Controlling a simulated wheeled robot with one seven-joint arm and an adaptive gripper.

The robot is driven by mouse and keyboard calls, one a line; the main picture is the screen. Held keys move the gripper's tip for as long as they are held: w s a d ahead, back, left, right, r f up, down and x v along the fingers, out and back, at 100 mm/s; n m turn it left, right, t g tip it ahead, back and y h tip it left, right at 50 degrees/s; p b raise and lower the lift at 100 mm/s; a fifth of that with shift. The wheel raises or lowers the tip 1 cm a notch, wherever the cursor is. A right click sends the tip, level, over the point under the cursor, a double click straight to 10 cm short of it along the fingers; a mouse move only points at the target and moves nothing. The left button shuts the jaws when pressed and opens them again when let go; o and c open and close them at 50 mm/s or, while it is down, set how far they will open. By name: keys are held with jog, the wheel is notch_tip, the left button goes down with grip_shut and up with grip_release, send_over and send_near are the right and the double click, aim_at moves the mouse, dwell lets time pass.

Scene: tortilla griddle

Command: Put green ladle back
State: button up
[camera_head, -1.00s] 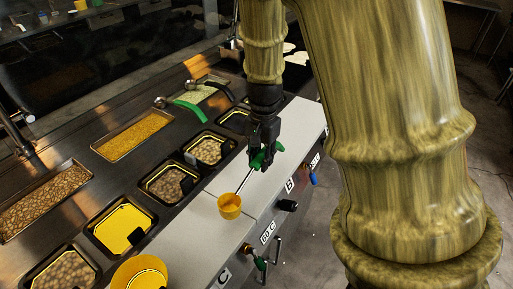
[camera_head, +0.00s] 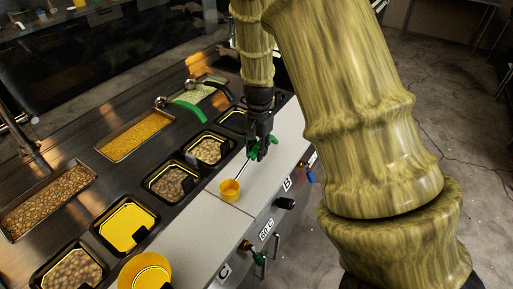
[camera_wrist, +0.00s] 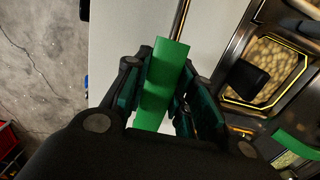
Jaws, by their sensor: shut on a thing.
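The ladle has a green handle (camera_wrist: 163,82), a thin metal shaft and a yellow cup. My gripper (camera_head: 259,152) is shut on the green handle, as the wrist view (camera_wrist: 158,100) also shows, with a finger on each side of it. In the head view the yellow cup of the ladle (camera_head: 230,190) hangs at or just above the white counter (camera_head: 237,213), to the lower left of my gripper. I cannot tell whether it touches the counter.
Another green handle (camera_head: 189,110) lies by the tray of pale green food. A yellow bowl (camera_head: 143,270) stands at the front. Square food wells (camera_head: 126,225) and a tray of yellow food (camera_head: 135,135) line the steel top. The white counter is mostly clear.

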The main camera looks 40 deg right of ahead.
jog(key=shift+s+a+f, duration=0.1)
jog(key=shift+f, duration=0.15)
jog(key=o, duration=1)
notch_tip(320, 180, up, 12)
jog(key=b, duration=0.2)
jog(key=shift+d, duration=0.25)
